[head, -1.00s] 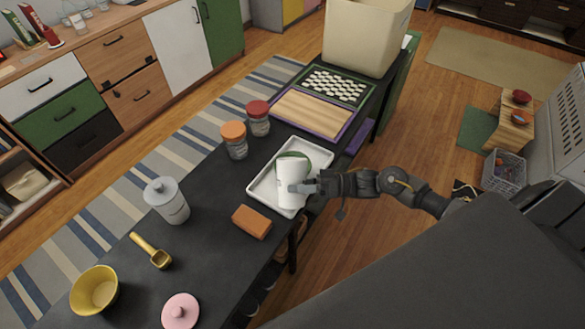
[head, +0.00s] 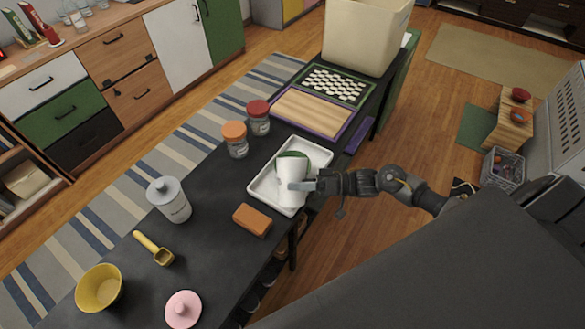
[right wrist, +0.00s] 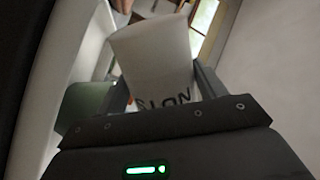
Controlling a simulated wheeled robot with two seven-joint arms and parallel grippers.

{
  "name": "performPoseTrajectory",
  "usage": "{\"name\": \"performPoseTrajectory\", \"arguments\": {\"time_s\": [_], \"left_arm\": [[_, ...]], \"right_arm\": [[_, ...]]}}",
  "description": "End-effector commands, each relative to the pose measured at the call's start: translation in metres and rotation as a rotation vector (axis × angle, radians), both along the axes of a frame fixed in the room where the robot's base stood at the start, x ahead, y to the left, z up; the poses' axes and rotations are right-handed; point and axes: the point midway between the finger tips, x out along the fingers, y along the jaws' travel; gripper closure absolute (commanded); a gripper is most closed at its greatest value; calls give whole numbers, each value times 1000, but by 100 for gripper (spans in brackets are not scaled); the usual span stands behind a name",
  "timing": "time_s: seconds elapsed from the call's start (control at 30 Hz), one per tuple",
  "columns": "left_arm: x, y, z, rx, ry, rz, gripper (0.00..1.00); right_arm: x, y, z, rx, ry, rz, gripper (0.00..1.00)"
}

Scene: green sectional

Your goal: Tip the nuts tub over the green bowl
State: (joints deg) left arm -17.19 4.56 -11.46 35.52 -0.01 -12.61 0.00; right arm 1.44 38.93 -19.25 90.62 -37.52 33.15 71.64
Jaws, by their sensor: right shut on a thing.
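The nuts tub (head: 291,182) is a white, tapered tub, held tilted over the white tray. It also shows in the right wrist view (right wrist: 155,50), with part of its dark lettering visible. My right gripper (head: 304,185) is shut on the tub from the right side. The green bowl (head: 293,155) is in the tray, just behind the tub's upper end and partly hidden by it. A green surface at the left of the right wrist view (right wrist: 85,105) looks like the bowl. I cannot see any nuts. My left gripper is not in view.
The white tray (head: 262,190) lies on the dark table. An orange block (head: 252,220), two lidded jars (head: 236,141), a grey-lidded canister (head: 170,202), a golden scoop (head: 160,255), a yellow bowl (head: 99,290) and a pink lid (head: 183,309) stand nearby. A wooden board (head: 310,111) lies behind.

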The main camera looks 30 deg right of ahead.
Motion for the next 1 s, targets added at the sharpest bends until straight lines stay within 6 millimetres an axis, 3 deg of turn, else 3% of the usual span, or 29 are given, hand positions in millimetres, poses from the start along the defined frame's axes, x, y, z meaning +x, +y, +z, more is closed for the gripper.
{"name": "performPoseTrajectory", "arguments": {"time_s": [0.5, 1.0], "left_arm": [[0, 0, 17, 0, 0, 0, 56], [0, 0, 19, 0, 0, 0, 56]], "right_arm": [[0, 0, 9, 32, 59, -1, 63], [-1, 0, 9, 41, 75, 0, 63]]}}
